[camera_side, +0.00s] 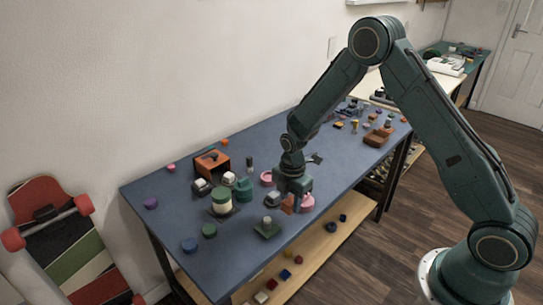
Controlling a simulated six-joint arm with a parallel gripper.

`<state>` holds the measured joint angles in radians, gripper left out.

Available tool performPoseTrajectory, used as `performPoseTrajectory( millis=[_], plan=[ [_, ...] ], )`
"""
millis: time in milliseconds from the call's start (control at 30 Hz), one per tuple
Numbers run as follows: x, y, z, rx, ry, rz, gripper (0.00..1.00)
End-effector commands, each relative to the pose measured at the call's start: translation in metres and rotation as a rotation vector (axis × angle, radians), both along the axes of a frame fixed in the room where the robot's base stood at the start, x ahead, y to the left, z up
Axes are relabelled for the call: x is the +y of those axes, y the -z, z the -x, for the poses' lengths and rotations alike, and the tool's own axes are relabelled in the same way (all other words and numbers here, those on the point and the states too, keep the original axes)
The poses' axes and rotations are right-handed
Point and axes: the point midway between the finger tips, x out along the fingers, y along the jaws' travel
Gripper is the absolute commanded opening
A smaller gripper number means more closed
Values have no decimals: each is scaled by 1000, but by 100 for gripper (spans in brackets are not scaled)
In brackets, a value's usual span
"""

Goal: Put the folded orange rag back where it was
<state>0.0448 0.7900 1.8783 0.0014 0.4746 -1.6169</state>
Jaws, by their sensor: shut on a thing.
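My gripper (292,194) points down over the middle of the blue-grey bench top (165,222). It is shut on a small orange piece, which I take to be the folded orange rag (288,204). The rag shows just below the jaws, and its upper part is hidden by them. I cannot tell whether the rag touches the bench or hangs slightly above it. A pink thing (308,203) is close on the right of the rag.
A cream and green round container (221,203), a green piece (244,190) and an orange box (211,162) stand left of my gripper. A dark green block with a grey knob (267,229) is in front. A pink ring (267,178) is behind.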

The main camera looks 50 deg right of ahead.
Motion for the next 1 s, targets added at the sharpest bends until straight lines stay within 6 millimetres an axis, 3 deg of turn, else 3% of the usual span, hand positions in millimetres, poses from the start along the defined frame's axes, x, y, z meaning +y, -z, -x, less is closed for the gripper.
performPoseTrajectory(
  millis=[367, 733, 1000],
  plan=[
    [0, 11, 0, 0, 0, 0, 14],
    [0, 43, 0, 0, 0, 0, 14],
    [0, 46, 0, -2, 0, 0, 14]
  ],
)
